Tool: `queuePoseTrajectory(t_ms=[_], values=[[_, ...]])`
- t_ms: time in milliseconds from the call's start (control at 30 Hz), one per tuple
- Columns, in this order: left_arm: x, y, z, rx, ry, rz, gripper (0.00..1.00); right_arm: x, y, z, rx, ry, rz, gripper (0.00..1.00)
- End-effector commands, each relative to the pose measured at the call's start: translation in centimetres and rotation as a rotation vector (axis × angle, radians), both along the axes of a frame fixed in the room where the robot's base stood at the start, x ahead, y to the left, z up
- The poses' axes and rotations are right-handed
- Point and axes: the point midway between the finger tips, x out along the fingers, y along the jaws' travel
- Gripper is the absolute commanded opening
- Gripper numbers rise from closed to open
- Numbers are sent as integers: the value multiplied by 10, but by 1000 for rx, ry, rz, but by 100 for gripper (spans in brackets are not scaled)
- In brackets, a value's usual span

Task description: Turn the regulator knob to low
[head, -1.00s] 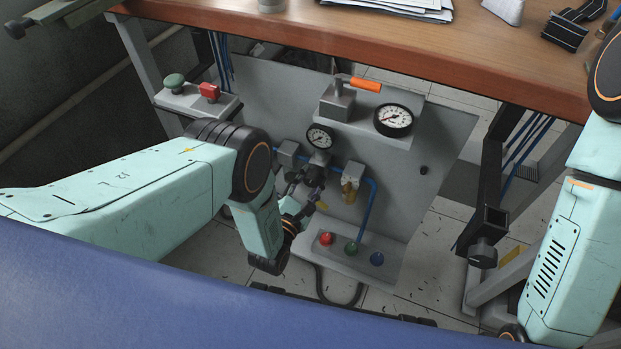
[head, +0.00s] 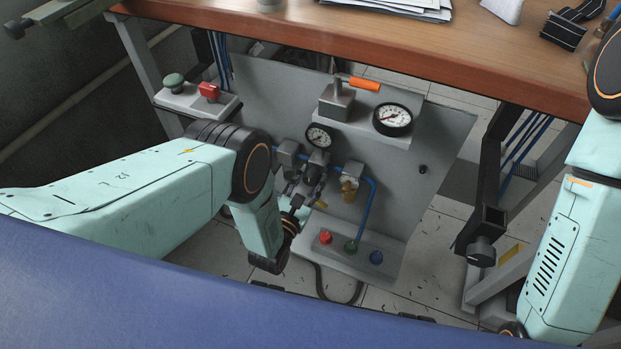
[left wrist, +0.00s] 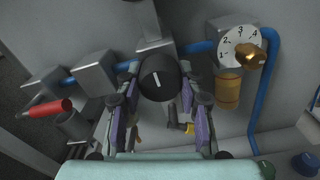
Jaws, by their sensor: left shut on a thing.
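The regulator (head: 318,157) is a grey block in the blue air line on the grey panel, with a small round gauge (head: 320,136) above it. Its black knob (left wrist: 158,78) faces the left wrist camera. A white mark on the knob's face runs nearly upright in that view. My left gripper (head: 311,178) comes in from the lower left, below the gauge. In the wrist view its two fingers stand on either side of the knob, shut on it. In the head view the fingers mostly hide the knob. My right arm is at the right edge; its gripper is out of view.
A brass-knobbed numbered dial (left wrist: 240,48) sits right of the regulator. A red lever (left wrist: 45,108) is at left. Red, green and blue buttons (head: 376,257) line the lower ledge. The wooden bench (head: 440,60) overhangs the panel.

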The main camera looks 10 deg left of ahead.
Motion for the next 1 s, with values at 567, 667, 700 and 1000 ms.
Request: queuePoseTrajectory(t_ms=[567, 667, 700, 1000], values=[[0, 0, 0, 0, 0, 0, 61, 0, 0, 0, 0, 0, 0, 37], [-1, 0, 0, 1, 0, 0, 61, 0, 0, 0, 0, 0, 0, 37], [-2, 0, 0, 1, 1, 0, 61, 0, 0, 0, 0, 0, 0, 37], [-43, 8, -1, 2, 3, 0, 61, 0, 0, 0, 0, 0, 0, 37]])
